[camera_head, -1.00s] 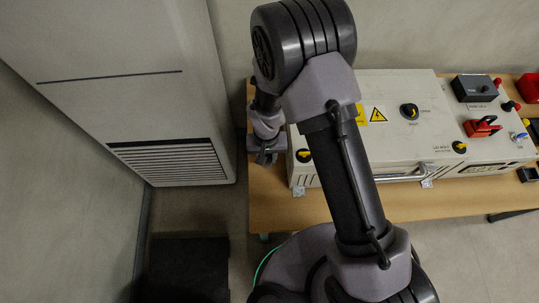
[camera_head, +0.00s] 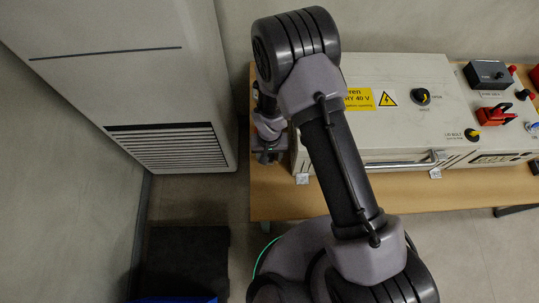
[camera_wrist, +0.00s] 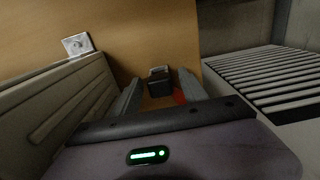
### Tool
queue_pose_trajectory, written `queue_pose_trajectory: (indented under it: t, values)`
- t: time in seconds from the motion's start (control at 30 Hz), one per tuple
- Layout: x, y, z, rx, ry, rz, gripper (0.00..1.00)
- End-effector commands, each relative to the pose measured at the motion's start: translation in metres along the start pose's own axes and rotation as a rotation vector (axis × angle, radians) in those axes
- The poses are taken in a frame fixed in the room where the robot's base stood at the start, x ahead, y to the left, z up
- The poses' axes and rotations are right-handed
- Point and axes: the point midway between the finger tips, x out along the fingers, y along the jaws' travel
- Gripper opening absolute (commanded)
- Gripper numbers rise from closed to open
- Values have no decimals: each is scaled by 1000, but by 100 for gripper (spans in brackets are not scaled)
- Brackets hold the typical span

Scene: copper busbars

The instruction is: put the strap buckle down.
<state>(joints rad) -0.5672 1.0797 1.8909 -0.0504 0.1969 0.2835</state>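In the wrist view a small dark block with a grey top (camera_wrist: 159,81), seemingly the strap buckle, shows between the two fingers of my gripper (camera_wrist: 160,84) against the wooden tabletop. A gap shows on each side of it, so the fingers look open around it and not closed on it. I cannot tell whether it rests on the table. A bit of red (camera_wrist: 180,97) shows beside the right finger. In the head view my gripper (camera_head: 268,157) is at the table's left end, beside the white box; the buckle cannot be made out there.
The white box (camera_head: 400,125) with yellow labels stands on the wooden table (camera_head: 290,205), close to my gripper. A grey cabinet with a vent (camera_head: 170,148) stands left of the table. A red padlock-like part (camera_head: 495,115) sits on the box. A dark mat (camera_head: 185,258) lies on the floor.

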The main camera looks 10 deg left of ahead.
Motion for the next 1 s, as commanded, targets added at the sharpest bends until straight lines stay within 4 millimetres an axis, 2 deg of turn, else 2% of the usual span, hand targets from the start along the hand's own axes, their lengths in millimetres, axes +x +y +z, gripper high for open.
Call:
queue_pose_trajectory:
  t: [0.27,0.37,0.6,0.7,0.8,1.0]
  values:
    - [-3,0,0,0,0,0,51]
    - [-20,0,0,0,1,0,51]
    - [-90,0,-1,0,3,-1,51]
    - [-110,0,0,0,1,-1,51]
    - [-121,0,0,0,0,-1,51]
    - [-130,1,-2,6,5,-3,51]
